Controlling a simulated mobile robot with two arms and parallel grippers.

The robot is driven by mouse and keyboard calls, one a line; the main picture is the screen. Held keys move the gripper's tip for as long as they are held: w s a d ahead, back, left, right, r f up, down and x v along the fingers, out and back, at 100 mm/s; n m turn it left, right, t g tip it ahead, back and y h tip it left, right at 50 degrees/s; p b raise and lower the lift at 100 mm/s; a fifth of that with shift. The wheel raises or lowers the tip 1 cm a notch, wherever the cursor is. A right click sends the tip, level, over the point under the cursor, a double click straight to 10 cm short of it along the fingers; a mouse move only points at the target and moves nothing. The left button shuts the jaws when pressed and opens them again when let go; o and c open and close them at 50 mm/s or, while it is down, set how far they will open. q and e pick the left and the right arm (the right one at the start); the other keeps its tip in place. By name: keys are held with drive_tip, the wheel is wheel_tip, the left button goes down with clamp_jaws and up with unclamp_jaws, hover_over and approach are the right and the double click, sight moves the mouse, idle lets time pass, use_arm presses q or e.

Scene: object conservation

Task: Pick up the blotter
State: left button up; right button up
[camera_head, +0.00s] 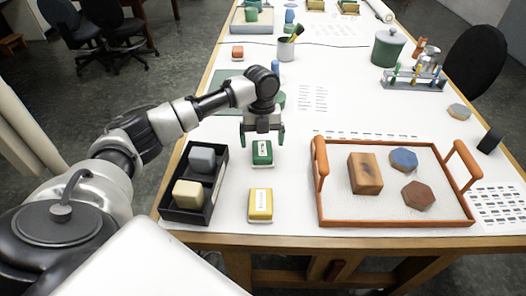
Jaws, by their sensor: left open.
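My left gripper (262,138) is open and empty, pointing down, with its two green-tipped fingers spread. A green block with a white label (262,153) sits on the white tabletop just below and between the fingertips, apparently not gripped. A yellow block with a white label (260,204) sits nearer the front edge. No item is clearly recognisable as the blotter, so I cannot tell which one it is. My right gripper is not in view.
A black tray (219,192) with a grey and a cream block stands left of the labelled blocks. An orange-rimmed tray (395,223) with a brown block and two hexagonal pieces stands right. A green canister (388,48), bottle rack (413,80) and brush cup (286,50) are further back.

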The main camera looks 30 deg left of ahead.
sight(262, 148)
use_arm(q)
drive_tip(key=f, duration=0.2)
drive_tip(key=f+p, duration=0.1)
drive_tip(key=shift+s+d+f, duration=0.2)
drive_tip(key=shift+s+d, duration=0.05)
drive_tip(key=shift+s, duration=0.15)
drive_tip(key=shift+f, duration=0.35)
drive_tip(key=shift+c, duration=0.4)
drive_tip(key=c, duration=0.9)
drive_tip(key=shift+c, duration=0.3)
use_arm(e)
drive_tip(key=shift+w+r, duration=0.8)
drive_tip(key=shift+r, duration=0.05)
